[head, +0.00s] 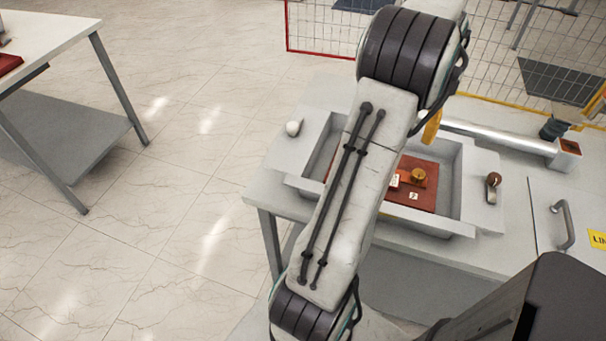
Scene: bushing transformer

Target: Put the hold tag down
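A yellow-orange piece (432,127), possibly the hold tag, shows at the right edge of my arm, above the far side of a grey open tray (447,227). Its upper part is hidden by my arm, and I cannot tell what holds it. My gripper is not visible; my arm crosses the middle of the picture and covers part of the tray. In the tray lies a red-brown board (424,198) with a brass knob (418,175) and small white labels.
The tray sits on a grey bench (262,190). A white knob (293,128) is on its left and a brown-topped lever (493,187) on its right. A metal tube (500,136) lies behind. A wire fence (320,30) stands further back. The floor at left is clear up to another table (50,30).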

